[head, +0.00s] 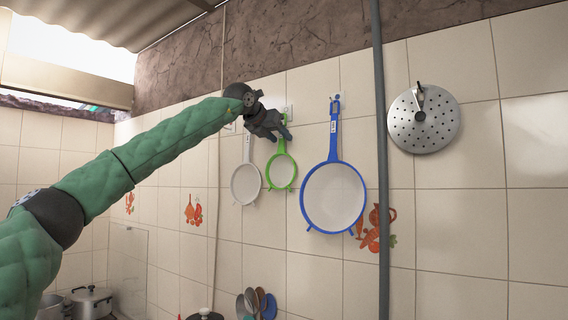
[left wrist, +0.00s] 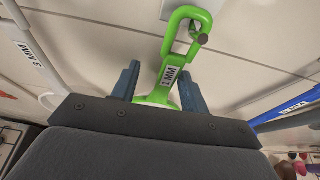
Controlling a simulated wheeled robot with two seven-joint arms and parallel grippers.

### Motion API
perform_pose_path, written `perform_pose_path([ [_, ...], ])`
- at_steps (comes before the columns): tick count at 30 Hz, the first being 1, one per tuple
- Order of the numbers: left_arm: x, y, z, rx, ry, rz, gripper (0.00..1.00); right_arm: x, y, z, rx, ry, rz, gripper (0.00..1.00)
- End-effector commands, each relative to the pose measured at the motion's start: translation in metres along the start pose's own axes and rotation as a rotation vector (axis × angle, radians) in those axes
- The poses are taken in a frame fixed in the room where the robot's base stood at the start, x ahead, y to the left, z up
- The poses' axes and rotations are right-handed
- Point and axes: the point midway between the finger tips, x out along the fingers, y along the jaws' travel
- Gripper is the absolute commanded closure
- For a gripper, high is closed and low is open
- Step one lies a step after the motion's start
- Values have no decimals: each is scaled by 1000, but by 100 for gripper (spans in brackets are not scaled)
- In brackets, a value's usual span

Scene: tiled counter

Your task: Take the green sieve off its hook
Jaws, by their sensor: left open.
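The green sieve (head: 281,171) hangs on the tiled wall between a white sieve and a larger blue one. My left gripper (head: 280,134) is at the handle, in front of the wall. In the left wrist view my left gripper (left wrist: 158,88) is open, with one blue finger on each side of the handle. The lower part of the sieve is hidden behind the gripper there. My right gripper is not in view.
The white sieve (head: 246,184) hangs close on the left and the blue sieve (head: 333,197) close on the right. A grey vertical pipe (head: 381,220) runs down the wall, with a perforated metal lid (head: 424,119) beyond it. Pots (head: 91,302) and several utensils (head: 256,303) are below.

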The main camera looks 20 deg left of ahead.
Motion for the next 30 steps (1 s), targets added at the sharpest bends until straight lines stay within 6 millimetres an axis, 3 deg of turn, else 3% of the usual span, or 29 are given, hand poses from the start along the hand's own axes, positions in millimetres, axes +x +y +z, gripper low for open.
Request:
perform_pose_path([
  [2,-1,-1,1,1,-2,-1,55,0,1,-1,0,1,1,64],
  [9,-1,0,1,0,-1,-1,100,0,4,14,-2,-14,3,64],
  [23,-2,1,4,1,3,-2,100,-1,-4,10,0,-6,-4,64],
  [30,-9,3,12,4,0,-9,100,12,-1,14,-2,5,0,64],
])
